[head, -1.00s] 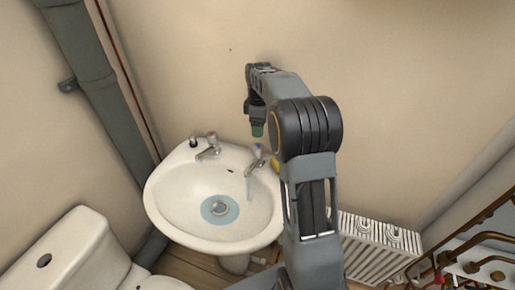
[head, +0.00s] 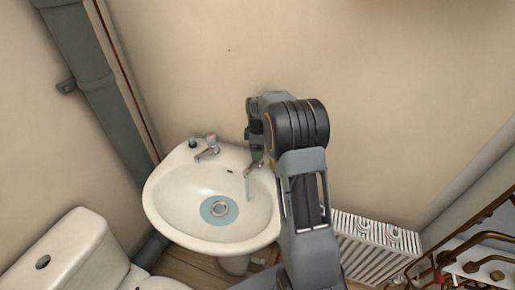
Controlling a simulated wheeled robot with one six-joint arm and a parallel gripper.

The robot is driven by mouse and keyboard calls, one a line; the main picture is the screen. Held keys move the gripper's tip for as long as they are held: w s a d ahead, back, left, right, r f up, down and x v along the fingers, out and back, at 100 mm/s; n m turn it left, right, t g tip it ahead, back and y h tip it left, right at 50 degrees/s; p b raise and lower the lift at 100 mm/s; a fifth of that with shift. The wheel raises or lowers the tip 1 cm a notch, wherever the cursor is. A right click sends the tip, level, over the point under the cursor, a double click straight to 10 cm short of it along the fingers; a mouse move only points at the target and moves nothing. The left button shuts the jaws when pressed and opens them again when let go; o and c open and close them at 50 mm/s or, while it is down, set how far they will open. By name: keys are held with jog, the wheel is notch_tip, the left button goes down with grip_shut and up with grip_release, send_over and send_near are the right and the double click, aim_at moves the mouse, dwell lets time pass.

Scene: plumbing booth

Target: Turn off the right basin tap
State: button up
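The white basin (head: 165,197) stands against the back wall with a shallow pool of bluish water (head: 219,210) around its drain. The right basin tap (head: 254,167) shows its spout, with a thin stream of water falling from it into the bowl. The tap's top is hidden behind my gripper (head: 256,148), which is down at the tap's head. I cannot tell whether the fingers touch the tap or whether they are open or shut. The left basin tap (head: 208,148) has a reddish top, and no stream shows under it.
A small dark object (head: 192,143) sits on the basin's back left rim. A toilet (head: 72,252) stands at the lower left and a grey pipe (head: 95,85) runs up the left wall. A white radiator (head: 375,248) and copper pipes (head: 487,240) are at the right.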

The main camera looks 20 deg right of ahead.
jog(key=c, duration=0.9)
